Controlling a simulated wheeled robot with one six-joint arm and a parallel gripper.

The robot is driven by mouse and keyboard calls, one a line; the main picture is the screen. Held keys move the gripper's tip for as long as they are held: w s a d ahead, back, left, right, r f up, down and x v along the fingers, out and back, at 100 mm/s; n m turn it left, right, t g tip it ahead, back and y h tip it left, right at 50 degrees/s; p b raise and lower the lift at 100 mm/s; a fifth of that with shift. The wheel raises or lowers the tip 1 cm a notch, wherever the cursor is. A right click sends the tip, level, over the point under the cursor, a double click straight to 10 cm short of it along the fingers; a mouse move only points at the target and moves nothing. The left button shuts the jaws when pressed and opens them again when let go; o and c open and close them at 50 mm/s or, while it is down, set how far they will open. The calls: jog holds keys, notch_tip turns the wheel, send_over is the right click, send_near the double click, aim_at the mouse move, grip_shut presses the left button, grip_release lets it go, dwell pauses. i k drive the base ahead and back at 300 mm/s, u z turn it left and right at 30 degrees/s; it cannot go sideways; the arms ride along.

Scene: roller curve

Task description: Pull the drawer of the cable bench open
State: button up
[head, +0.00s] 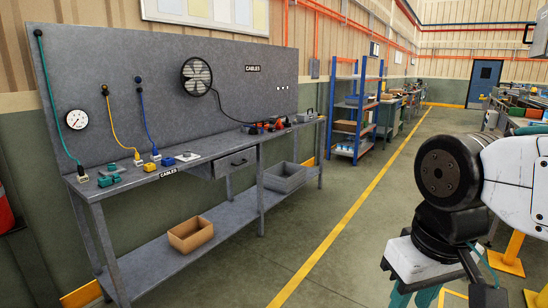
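The cable bench (105,236) is a grey metal bench along the left wall, with a tall grey back panel and a "CABLES" label on its front edge. Its drawer (236,163) hangs under the worktop near the middle. The drawer front is grey with a small dark handle (239,162). The drawer looks shut, its front about in line with the bench edge. My arm shows at the right, apart from the bench.
A cardboard box (190,235) and a grey crate (286,178) sit on the bench's lower shelf. Cables, connectors and a fan (196,76) are at the worktop and panel. A blue shelf rack (356,105) stands beyond. The floor (345,215) before the bench is clear.

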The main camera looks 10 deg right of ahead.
aim_at(231, 163)
jog(key=z, duration=0.25)
jog(key=i, duration=1.85)
jog(key=u, duration=0.55)
jog(key=i, duration=1.25)
jog(key=u, duration=0.4)
